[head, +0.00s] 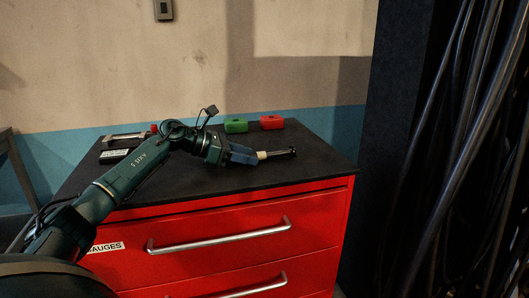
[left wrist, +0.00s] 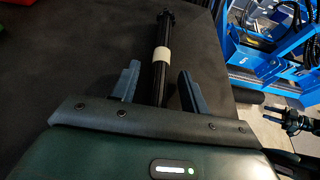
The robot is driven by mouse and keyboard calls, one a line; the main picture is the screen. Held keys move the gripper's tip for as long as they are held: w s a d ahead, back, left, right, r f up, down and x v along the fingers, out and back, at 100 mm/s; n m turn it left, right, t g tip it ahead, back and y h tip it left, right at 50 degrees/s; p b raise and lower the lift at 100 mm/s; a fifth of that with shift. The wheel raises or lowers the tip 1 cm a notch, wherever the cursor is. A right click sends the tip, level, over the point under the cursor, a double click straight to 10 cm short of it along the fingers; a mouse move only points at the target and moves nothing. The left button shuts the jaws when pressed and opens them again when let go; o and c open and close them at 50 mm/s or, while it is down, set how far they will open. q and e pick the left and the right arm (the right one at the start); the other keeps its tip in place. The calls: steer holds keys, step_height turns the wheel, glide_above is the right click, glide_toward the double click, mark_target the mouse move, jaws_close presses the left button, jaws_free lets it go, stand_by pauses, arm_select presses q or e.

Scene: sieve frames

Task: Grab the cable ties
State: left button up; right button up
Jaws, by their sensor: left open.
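The cable ties are a black bundle with a cream band (left wrist: 162,58), lying on the dark cabinet top. In the head view the bundle (head: 284,153) sticks out to the right past my left gripper (head: 246,155). My left gripper is open, with its two blue-grey fingers (left wrist: 158,88) on either side of the bundle in the left wrist view. A gap shows between each finger and the bundle. The bundle's near end is hidden behind the gripper body.
A green box (head: 236,126) and a red box (head: 271,122) sit at the back of the black top (head: 310,165). More small items lie at the left, partly behind my arm. Red drawers (head: 215,235) with metal handles are below. Black cables (head: 465,140) hang at right.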

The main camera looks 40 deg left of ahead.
arm_select(q)
jaws_close()
stand_by(0.5)
